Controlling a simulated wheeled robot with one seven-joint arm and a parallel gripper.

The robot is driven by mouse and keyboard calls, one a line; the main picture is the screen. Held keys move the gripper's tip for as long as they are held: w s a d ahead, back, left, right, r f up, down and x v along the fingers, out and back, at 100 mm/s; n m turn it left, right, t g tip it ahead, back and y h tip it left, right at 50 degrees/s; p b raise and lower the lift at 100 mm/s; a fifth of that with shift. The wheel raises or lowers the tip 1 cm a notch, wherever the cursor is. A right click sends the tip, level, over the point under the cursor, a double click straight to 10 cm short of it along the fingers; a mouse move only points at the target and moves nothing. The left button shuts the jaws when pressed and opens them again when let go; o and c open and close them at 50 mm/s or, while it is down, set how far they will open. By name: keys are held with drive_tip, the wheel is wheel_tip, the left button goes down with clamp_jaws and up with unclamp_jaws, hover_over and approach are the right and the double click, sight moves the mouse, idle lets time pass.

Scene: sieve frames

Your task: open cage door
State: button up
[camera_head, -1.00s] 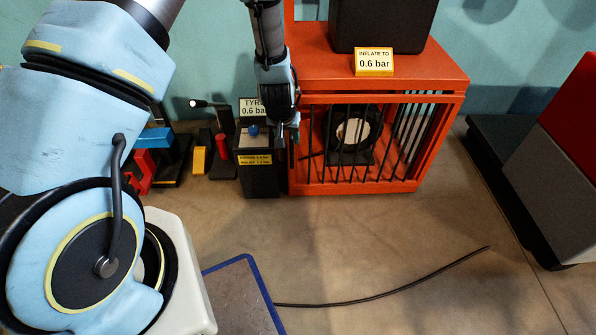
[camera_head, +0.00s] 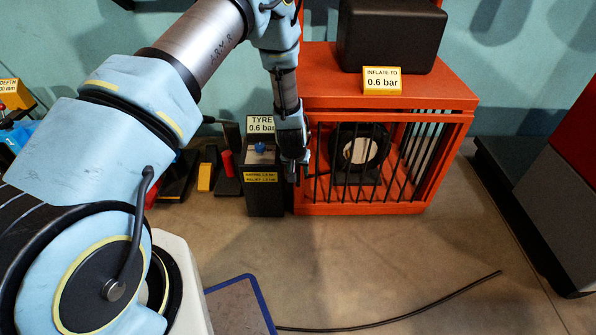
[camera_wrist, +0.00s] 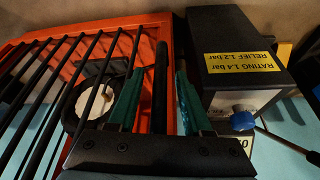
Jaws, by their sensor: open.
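The orange cage (camera_head: 360,209) stands on the floor against the wall. Its front is a door of black vertical bars (camera_head: 404,165), which looks shut in the head view. The bars also show at the left of the wrist view (camera_wrist: 60,85). My gripper (camera_head: 298,168) is at the cage's front left edge. In the wrist view my gripper's green fingers (camera_wrist: 159,72) are open, one on each side of an upright black bar (camera_wrist: 160,90), likely the door handle. I see gaps beside it, and cannot tell whether either finger touches it.
A black box (camera_head: 263,190) with a blue knob (camera_wrist: 243,121) stands close to the left of the cage. A wheel (camera_head: 360,152) sits inside the cage. A black case (camera_head: 390,38) rests on top.

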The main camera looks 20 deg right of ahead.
drive_tip(key=shift+c, duration=0.4)
clamp_jaws()
idle(0.9)
